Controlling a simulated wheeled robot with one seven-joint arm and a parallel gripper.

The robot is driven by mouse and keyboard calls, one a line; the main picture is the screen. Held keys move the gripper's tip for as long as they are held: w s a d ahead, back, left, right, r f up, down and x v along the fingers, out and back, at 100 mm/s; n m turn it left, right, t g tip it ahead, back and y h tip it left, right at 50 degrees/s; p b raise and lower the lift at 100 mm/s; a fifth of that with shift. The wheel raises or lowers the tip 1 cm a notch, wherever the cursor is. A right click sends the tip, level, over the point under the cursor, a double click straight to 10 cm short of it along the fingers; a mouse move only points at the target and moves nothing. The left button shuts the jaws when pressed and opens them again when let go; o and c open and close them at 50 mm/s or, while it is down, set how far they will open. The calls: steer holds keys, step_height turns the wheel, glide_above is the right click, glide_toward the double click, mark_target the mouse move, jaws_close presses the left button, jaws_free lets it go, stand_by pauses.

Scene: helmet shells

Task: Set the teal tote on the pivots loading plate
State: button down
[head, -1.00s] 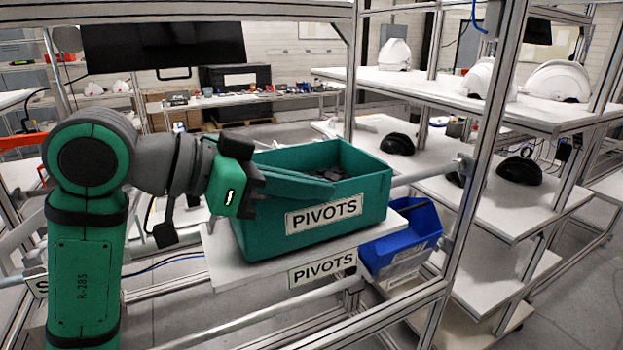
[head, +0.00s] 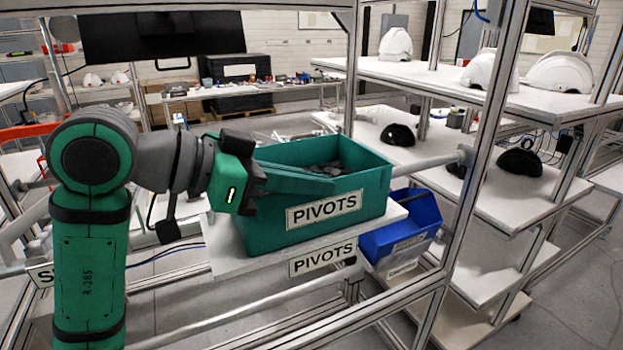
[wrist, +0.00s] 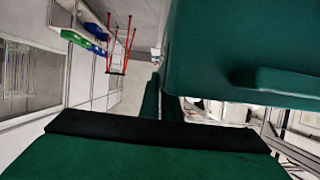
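The teal tote (head: 370,197) has a PIVOTS label and dark parts inside. It is upright over the white loading plate (head: 225,256), whose front edge carries its own PIVOTS label (head: 323,260). The tote's base appears at or just above the plate; I cannot tell if they touch. My gripper (head: 290,179) is at the tote's left end, its long fingers reaching across the rim, and appears shut on the tote. In the wrist view the tote (wrist: 235,45) fills the upper right, beside the close-set fingers (wrist: 161,105). Their contact with the tote is hidden there.
A blue bin (head: 402,230) sits right of the plate, lower down. An aluminium frame post (head: 470,165) stands to the right. Shelves behind it hold white helmet shells (head: 560,73) and black ones (head: 397,134). A metal rail (head: 240,322) runs in front, below the plate.

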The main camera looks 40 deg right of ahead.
steer(key=c, duration=1.9)
jaws_free()
steer(key=v, duration=1)
steer(key=shift+w+a, duration=0.1)
steer(key=shift+a, duration=0.3)
